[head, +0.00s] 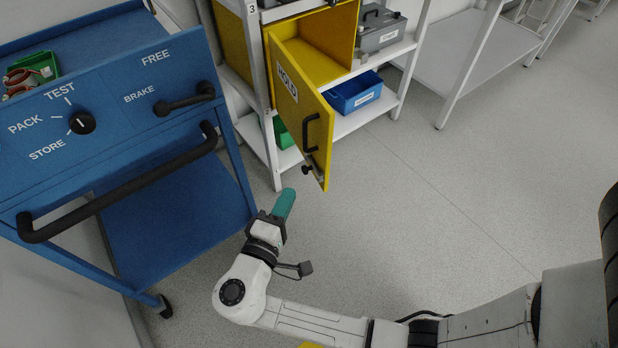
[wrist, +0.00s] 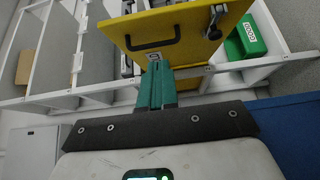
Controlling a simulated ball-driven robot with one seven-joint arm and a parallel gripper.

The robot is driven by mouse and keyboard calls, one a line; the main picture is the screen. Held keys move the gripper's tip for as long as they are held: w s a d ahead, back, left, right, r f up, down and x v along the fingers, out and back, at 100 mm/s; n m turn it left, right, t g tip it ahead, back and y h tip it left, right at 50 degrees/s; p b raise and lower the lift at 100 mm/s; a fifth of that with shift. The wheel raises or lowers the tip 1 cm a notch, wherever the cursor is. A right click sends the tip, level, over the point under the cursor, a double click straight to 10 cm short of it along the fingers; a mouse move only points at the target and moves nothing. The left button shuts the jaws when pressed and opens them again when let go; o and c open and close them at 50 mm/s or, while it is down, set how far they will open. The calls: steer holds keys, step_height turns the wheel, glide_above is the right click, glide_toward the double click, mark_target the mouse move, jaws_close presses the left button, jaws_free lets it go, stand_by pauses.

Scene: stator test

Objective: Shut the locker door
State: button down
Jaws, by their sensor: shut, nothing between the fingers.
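The yellow locker door (head: 302,105) stands open, swung out from the yellow locker (head: 322,45) on the shelf. It bears a HOLD label, a black handle (head: 311,133) and a small dark latch knob (head: 308,169) near its lower free corner. In the wrist view the door (wrist: 180,35) fills the upper middle, with its handle (wrist: 153,44) showing. My gripper (head: 288,192), with teal fingers, is shut and empty. In the head view it is below the door's free edge and appears apart from it. In the wrist view its fingers (wrist: 157,68) point toward the door.
A blue cart (head: 150,200) with a black push bar stands at the left, close to my gripper. The white shelf (head: 345,112) holds a blue bin (head: 354,92) and a grey case (head: 380,35). Open floor lies to the right of the door.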

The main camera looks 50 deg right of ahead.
glide_toward(324, 147)
steer(key=w+d, duration=0.1)
steer(key=w, duration=0.2)
steer(key=d, duration=0.1)
steer(key=s+d, duration=0.1)
steer(key=d, duration=0.1)
steer(key=shift+d, duration=0.3)
steer(key=shift+s+d, duration=0.25)
steer(key=shift+d, duration=0.2)
